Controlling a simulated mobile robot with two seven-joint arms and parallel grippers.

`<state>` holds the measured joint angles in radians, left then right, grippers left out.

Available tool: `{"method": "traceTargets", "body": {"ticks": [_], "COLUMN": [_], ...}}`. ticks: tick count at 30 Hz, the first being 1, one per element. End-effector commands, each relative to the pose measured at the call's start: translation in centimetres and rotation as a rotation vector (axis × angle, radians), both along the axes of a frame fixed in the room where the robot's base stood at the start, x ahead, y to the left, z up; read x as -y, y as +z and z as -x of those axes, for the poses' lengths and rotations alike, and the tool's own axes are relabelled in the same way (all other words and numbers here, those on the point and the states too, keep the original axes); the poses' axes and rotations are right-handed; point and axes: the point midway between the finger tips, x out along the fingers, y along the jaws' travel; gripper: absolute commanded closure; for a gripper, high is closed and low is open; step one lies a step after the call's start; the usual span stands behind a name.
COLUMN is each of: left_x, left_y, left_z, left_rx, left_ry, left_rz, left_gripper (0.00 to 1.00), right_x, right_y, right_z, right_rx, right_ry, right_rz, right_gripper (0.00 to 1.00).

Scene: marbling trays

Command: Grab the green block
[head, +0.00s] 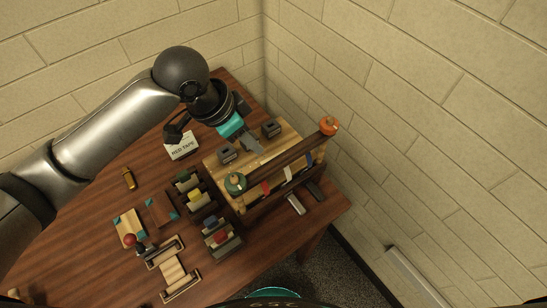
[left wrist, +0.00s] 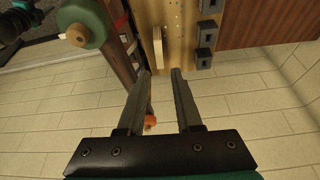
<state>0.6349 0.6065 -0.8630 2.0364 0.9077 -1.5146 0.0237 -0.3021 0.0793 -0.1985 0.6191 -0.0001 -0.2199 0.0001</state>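A dull green block (head: 187,183) sits in the top compartment of a dark stepped holder in the middle of the table in the head view. A yellow block (head: 194,197), a blue one (head: 210,222) and a red one (head: 220,236) sit in the compartments below it. My left gripper (head: 252,147) is over the wooden rack, up and right of the green block and apart from it. In the left wrist view its two fingers (left wrist: 160,72) are spread with nothing held between them. The green block cannot be made out in that view. My right gripper is not in view.
A wooden rack (head: 217,166) carries a roller with a green knob (head: 235,184) and an orange knob (head: 328,125). A "RED TAPE" card (head: 181,146) stands behind the holder. A small bottle (head: 128,178) stands left. Brick walls close off the right and back.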

Motion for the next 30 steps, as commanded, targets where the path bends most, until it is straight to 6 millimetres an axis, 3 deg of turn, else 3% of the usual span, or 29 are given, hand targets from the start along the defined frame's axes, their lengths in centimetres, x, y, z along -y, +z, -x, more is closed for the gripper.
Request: {"method": "traceTargets", "body": {"ticks": [1,6,16,24,30], "left_x": [0.4,1.5,2.5,4.1,4.3], "left_y": [-1.3,-4.2,-6.4,-9.5,-10.2], "left_z": [-0.1,-0.9,-1.4,-2.1,-2.3], "left_rx": [-0.006,-0.002,-0.001,-0.001,0.001], "left_ry": [0.0,0.0,0.0,0.001,-0.001], "left_rz": [-0.001,0.0,0.0,-0.001,-0.001], "left_gripper": [0.66,0.66,0.66,0.66,0.66], "right_x": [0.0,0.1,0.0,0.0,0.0], "right_y": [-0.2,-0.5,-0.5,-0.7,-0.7], "right_z": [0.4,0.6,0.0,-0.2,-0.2], "right_rx": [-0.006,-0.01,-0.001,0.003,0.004], "right_ry": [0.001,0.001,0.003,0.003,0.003], "right_rz": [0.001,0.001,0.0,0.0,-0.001], "right_gripper": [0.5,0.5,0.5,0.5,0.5]}}
